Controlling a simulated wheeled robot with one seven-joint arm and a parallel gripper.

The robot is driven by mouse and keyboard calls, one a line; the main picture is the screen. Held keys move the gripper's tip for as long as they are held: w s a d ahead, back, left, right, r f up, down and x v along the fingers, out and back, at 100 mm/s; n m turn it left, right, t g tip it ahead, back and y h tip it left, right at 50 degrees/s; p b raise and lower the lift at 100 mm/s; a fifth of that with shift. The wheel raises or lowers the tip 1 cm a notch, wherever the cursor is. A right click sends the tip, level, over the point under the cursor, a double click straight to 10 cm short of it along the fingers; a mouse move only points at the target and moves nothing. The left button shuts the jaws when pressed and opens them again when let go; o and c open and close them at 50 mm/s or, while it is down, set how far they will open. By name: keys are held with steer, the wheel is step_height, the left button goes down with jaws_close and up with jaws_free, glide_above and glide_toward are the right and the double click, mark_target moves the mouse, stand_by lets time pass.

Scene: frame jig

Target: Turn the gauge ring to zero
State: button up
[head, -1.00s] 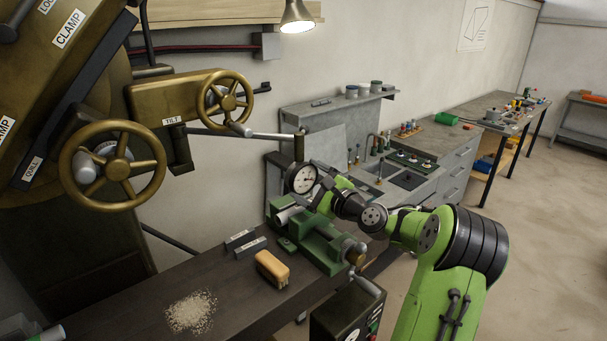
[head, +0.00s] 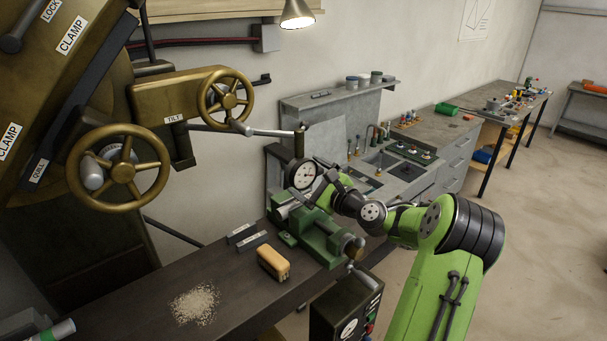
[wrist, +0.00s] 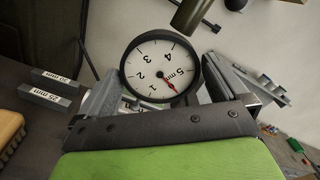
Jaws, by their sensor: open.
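The dial gauge (head: 301,174) has a white face in a black ring and hangs from a rod above the green vise. In the wrist view the gauge (wrist: 152,55) fills the middle, its numbers tilted and its short red needle pointing down and right. My gripper (head: 318,187) is at the gauge's front and right side in the head view. In the wrist view my gripper's grey jaws (wrist: 163,88) are spread apart, one at each lower side of the gauge. I cannot tell whether either jaw touches the ring. The zero mark is not legible.
The green vise (head: 318,238) stands below the gauge. Two labelled grey blocks (head: 248,243), a wood-backed brush (head: 273,264) and a pile of chips (head: 195,305) lie on the dark bench. A brass handwheel (head: 120,167) is at left. A sink counter (head: 410,170) stands behind my arm.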

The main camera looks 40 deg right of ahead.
steer(key=s, duration=0.7)
steer(key=shift+d+b, duration=0.15)
steer(key=shift+b, duration=0.3)
steer(key=w+a+f+n+g+y+b, duration=0.1)
steer(key=a+f+n+g+y, duration=0.15)
steer(key=a+n, duration=0.5)
steer(key=w+a+f+n+g+y+b, duration=0.15)
steer(key=a+n+g, duration=0.25)
steer(key=a, duration=0.6)
steer(key=s+a+f+n+g+h, duration=0.2)
steer(key=s+a+n+g, duration=0.2)
steer(key=s+a+n, duration=0.45)
steer(key=s+a+f+n+g+h+b, duration=0.1)
steer(key=s+n, duration=0.6)
steer(key=s, duration=1)
steer(key=shift+s+a+n+g+h+b, duration=0.15)
steer(key=shift+a+n+g+h+b, duration=0.35)
steer(key=shift+a+h, duration=0.5)
